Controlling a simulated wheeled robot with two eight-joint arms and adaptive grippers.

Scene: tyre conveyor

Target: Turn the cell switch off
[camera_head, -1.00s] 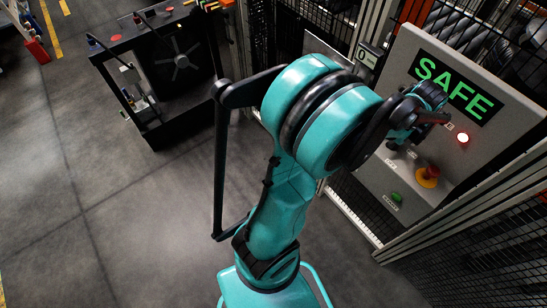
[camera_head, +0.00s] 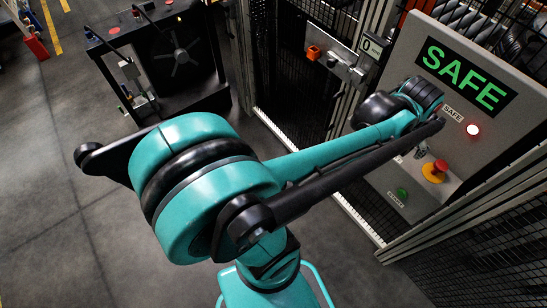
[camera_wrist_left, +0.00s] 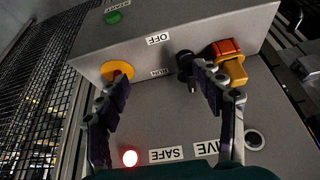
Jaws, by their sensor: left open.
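The cell switch shows in the left wrist view as a black knob (camera_wrist_left: 185,65) beside the OFF label (camera_wrist_left: 157,38) and the RUN label (camera_wrist_left: 160,72). Its exact setting is hard to read. My left gripper (camera_wrist_left: 160,72) is open and empty, its two fingers pointing at the panel. In the head view my left gripper (camera_head: 421,150) is at the grey panel (camera_head: 385,183), mostly hidden by my arm. My right gripper is not in view.
A red emergency stop on a yellow base (camera_head: 434,171), a green button (camera_head: 402,193) and a lit red lamp (camera_head: 473,130) are on the panel, under a SAFE display (camera_head: 465,76). An orange part (camera_wrist_left: 230,62) sits beside the knob. Mesh fencing (camera_head: 490,225) stands close by.

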